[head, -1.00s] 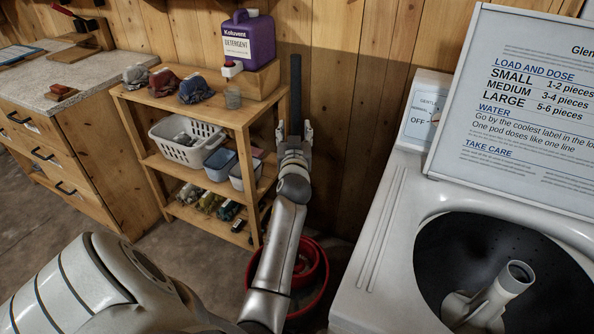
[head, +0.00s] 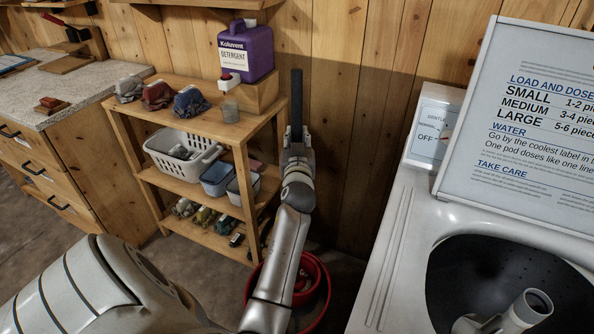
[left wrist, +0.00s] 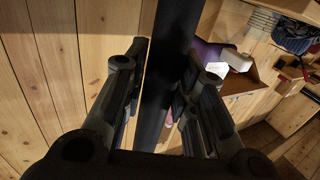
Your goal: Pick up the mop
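The mop shows as a dark upright handle (head: 297,98) in front of the plank wall, between the shelf and the washer. Its lower part is hidden behind my left arm, so I cannot see the mop head. My left gripper (head: 297,134) is at the handle, with one finger on each side. In the left wrist view the dark handle (left wrist: 168,75) runs between the fingers of the left gripper (left wrist: 165,85), which look closed against it. My right gripper is not in view.
A red bucket (head: 322,300) stands on the floor below my left forearm. The wooden shelf (head: 243,130) with baskets and a purple detergent jug (head: 247,50) is close on the left. The open washer (head: 392,230) with a sign board (head: 520,120) is on the right.

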